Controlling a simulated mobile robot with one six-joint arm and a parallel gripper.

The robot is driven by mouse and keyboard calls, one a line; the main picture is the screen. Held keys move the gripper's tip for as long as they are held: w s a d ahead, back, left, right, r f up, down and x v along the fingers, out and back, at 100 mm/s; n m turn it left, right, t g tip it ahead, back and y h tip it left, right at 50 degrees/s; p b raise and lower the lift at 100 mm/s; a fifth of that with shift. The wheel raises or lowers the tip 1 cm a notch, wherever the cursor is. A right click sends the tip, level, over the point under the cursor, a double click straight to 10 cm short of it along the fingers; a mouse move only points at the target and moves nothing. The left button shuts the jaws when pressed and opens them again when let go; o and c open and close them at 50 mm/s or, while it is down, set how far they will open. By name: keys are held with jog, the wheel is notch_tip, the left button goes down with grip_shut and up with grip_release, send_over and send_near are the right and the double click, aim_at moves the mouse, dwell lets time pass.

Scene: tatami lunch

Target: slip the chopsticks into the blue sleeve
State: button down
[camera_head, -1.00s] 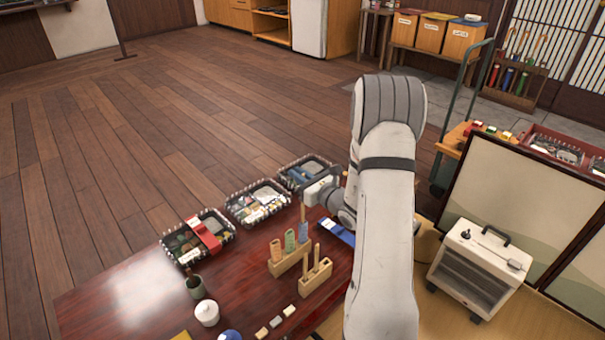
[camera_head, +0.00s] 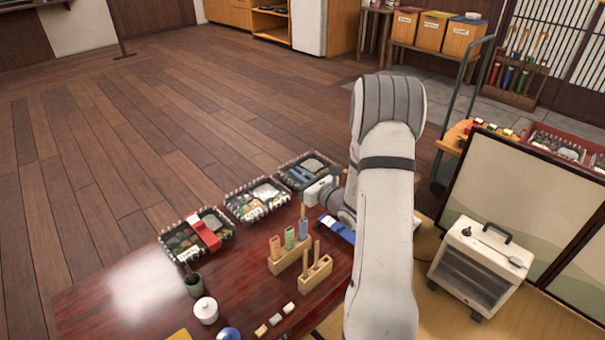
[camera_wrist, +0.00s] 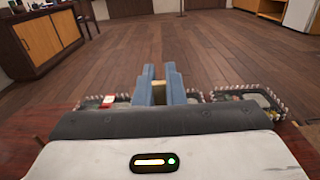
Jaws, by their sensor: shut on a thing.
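My gripper (camera_wrist: 159,85) is shut on the pale wooden chopsticks (camera_wrist: 158,91), which show between its blue-grey fingers in the wrist view. In the head view the chopsticks (camera_head: 303,210) stand upright at the blue sleeve (camera_head: 303,229), in line with it. I cannot tell how far their lower ends are inside the sleeve. The blue sleeve stands at the right end of a wooden holder (camera_head: 289,262), beside a green sleeve (camera_head: 290,239) and an orange one (camera_head: 275,247). Part of my gripper shows just above and right of the chopsticks.
A second wooden block (camera_head: 316,279) with upright sticks stands in front. Lunch boxes (camera_head: 196,235) line the table's far edge. A white lidded pot (camera_head: 206,311), a dark green cup (camera_head: 194,286) and small blocks (camera_head: 275,320) are near the front. A blue-and-white item (camera_head: 338,230) lies right of the holder.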

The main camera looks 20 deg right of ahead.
jog(key=shift+f+b, duration=0.5)
jog(key=shift+f, duration=0.2)
jog(key=shift+f+b, duration=0.3)
jog(key=shift+f, duration=0.05)
jog(key=shift+f+b, duration=0.6)
jog(key=shift+f, duration=0.15)
jog(key=shift+f, duration=0.2)
dwell(0.3)
jog(key=shift+f+b, duration=0.85)
jog(key=c, duration=1.4)
grip_release()
jog(key=shift+c, duration=0.2)
jog(key=shift+o, duration=0.3)
